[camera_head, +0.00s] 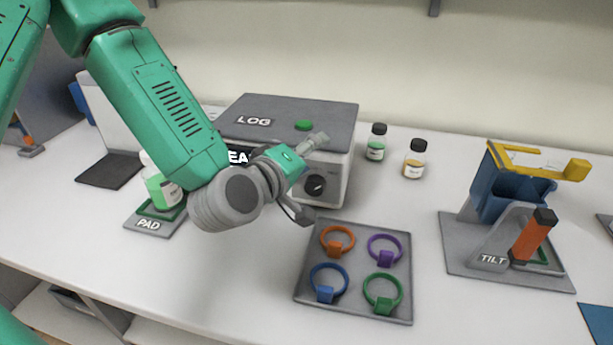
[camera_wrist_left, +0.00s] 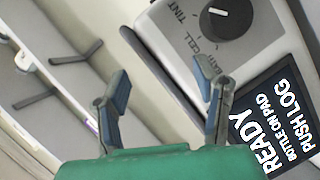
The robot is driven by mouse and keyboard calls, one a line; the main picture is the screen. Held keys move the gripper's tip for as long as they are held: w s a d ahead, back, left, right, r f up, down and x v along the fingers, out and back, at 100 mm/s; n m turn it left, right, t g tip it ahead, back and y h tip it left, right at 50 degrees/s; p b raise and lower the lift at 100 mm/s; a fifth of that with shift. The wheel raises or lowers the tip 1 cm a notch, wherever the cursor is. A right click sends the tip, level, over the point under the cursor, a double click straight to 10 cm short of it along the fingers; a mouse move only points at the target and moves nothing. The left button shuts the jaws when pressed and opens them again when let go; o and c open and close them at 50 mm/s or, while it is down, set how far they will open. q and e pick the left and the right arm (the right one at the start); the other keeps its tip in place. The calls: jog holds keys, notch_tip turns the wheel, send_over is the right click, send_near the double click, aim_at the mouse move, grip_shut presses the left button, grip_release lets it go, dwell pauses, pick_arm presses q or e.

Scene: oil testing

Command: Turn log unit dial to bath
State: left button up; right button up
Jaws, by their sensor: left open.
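The log unit (camera_head: 343,112) is a box with a dark grey top marked LOG and a green button, standing at the middle back. Its black dial (camera_head: 314,185) is on the pale front; it also shows at the top of the left wrist view (camera_wrist_left: 236,22). TINT, CELL and BATH are printed beside the dial, and its white mark appears to point towards TINT. My left gripper (camera_head: 309,176) is in front of the unit, fingers spread around the dial's direction, empty. In the wrist view the open fingers (camera_wrist_left: 163,88) are apart from the dial. My right gripper is out of view.
The unit's screen (camera_wrist_left: 270,120) reads READY, BOTTLE ON PAD, PUSH LOG. A green bottle (camera_head: 160,190) stands on the pad (camera_head: 150,225), partly behind my arm. A tray with coloured rings (camera_head: 362,275) lies in front; two bottles (camera_head: 376,143) and a tilt stand (camera_head: 490,260) are right.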

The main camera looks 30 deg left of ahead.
pick_arm(q)
jog(key=r, duration=0.1)
jog(key=m+g+y+p, duration=0.2)
jog(key=m+y+p, duration=0.1)
jog(key=m+p, duration=0.75)
send_near(312, 190)
jog(key=shift+n, duration=0.75)
jog(key=p+x, duration=0.2)
jog(key=x, duration=0.6)
jog(key=shift+w+p, duration=0.35)
jog(key=shift+p, duration=0.05)
jog(key=shift+w+a+f, duration=0.15)
jog(key=shift+w+f, duration=0.1)
jog(key=shift+w, duration=0.2)
